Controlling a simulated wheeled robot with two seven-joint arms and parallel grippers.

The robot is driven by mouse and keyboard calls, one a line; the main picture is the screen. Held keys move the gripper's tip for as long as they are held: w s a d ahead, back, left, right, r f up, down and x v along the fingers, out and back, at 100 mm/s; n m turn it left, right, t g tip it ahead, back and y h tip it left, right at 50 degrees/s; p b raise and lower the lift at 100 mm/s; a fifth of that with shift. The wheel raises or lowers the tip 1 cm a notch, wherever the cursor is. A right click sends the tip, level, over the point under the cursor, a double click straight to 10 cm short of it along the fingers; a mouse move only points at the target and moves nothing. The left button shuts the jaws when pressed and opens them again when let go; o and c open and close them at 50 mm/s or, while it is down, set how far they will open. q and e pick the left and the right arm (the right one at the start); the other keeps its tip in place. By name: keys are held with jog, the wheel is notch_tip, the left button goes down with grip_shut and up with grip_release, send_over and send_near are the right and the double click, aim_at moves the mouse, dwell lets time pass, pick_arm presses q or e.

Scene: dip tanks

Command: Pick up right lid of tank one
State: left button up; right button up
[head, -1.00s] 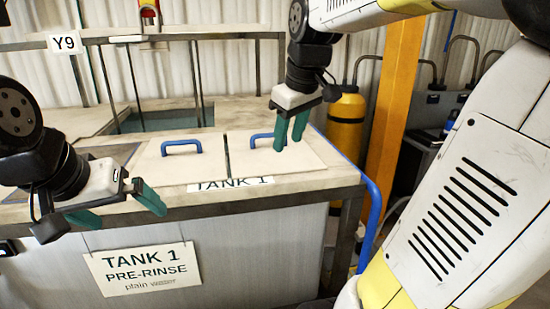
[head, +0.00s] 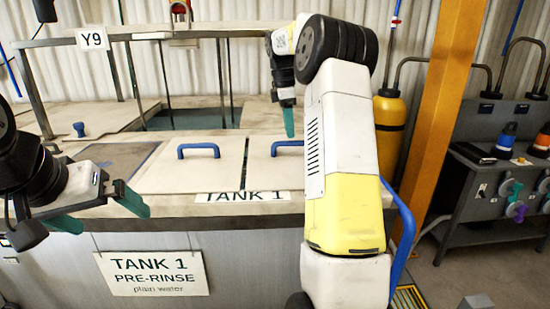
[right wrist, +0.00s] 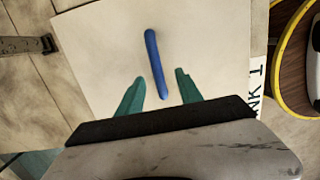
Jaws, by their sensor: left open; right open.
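The right lid of tank one (head: 263,175) is a flat beige panel with a blue bar handle (head: 287,147); my right arm hides its right part. The lid (right wrist: 95,45) and its handle (right wrist: 155,65) also fill the middle of the right wrist view. My right gripper (right wrist: 157,82) is open, its green fingers on either side of the handle's line; the handle's near end shows between them. I cannot tell its height above the handle. In the head view, one right finger (head: 289,122) shows just above the handle. My left gripper (head: 108,215) is open and empty at the tank's front left.
The left lid (head: 180,178) with its blue handle (head: 198,151) lies beside the right lid, a narrow gap between them. An open tank section (head: 190,118) lies behind. An orange post (head: 440,130) and yellow cylinder (head: 391,130) stand to the right. A sign (head: 152,273) hangs in front.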

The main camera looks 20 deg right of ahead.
aim_at(292, 143)
jog(key=f, duration=0.3)
jog(key=d+f, duration=0.1)
jog(key=f, duration=0.2)
jog(key=shift+d, duration=0.2)
jog(key=shift+c, duration=0.4)
grip_shut()
jog(key=shift+w, duration=0.1)
dwell(0.7)
